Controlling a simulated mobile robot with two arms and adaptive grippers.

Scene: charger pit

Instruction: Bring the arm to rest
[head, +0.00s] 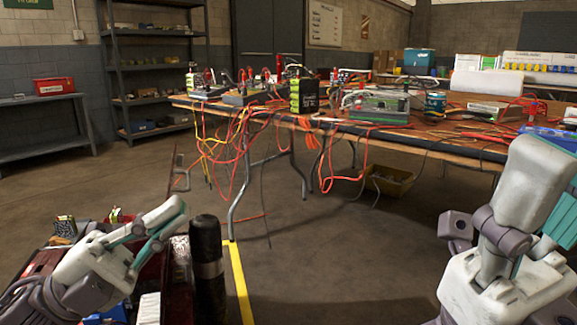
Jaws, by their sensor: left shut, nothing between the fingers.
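My left gripper (176,214) is in the lower left of the head view, with white and teal fingers pointing up and to the right. It is shut and empty, above a cluttered surface beside a black cylinder. My right arm (505,250) is at the lower right, folded, with white, purple and teal links.
A long wooden workbench (455,148) with electronics and hanging cables crosses the middle. The black cylinder (207,262) stands just right of my left gripper. A red box (54,86) sits on a side table. Shelving (155,32) stands behind. Open floor lies between my arms.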

